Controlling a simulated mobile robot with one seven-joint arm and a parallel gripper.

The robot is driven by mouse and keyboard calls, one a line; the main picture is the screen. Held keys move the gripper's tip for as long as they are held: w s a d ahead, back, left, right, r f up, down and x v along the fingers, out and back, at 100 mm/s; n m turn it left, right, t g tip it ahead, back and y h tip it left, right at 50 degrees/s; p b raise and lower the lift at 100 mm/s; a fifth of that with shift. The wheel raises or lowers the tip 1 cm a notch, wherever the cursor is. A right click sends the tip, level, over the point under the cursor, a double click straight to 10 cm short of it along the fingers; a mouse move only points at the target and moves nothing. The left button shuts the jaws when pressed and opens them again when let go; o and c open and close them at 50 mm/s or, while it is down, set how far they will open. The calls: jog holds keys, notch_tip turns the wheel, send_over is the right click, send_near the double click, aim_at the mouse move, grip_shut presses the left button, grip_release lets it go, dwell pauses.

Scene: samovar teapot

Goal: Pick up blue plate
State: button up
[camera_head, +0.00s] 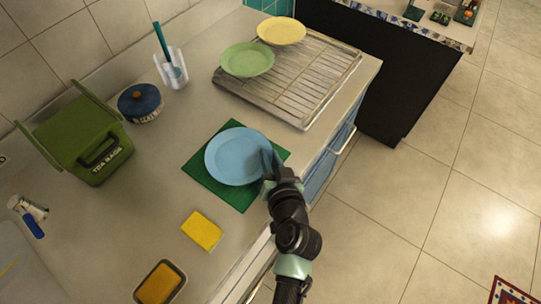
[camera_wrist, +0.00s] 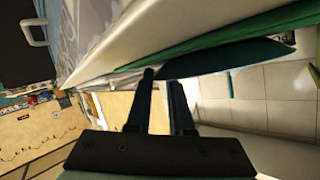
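The blue plate (camera_head: 235,160) lies on a dark green mat (camera_head: 231,197) on the counter in the head view. My gripper (camera_head: 268,165) is at the plate's right rim, with its fingers overlapping the rim in the picture. In the wrist view two dark fingers (camera_wrist: 161,76) show a gap between them. A dark, flat, blue-green shape by their tips (camera_wrist: 230,58) looks like the plate seen edge-on in shadow. I cannot tell whether the fingers touch it.
A yellow sponge (camera_head: 202,231) lies in front of the mat. A metal rack (camera_head: 310,75) holds green (camera_head: 246,59) and yellow (camera_head: 282,30) plates. A blue-lidded pot (camera_head: 140,103) and a green tea-bag box (camera_head: 84,143) stand left. The counter's edge runs close by my gripper.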

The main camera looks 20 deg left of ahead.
jog(key=shift+c, duration=0.3)
grip_shut()
jog(key=shift+d, duration=0.1)
dwell(1.0)
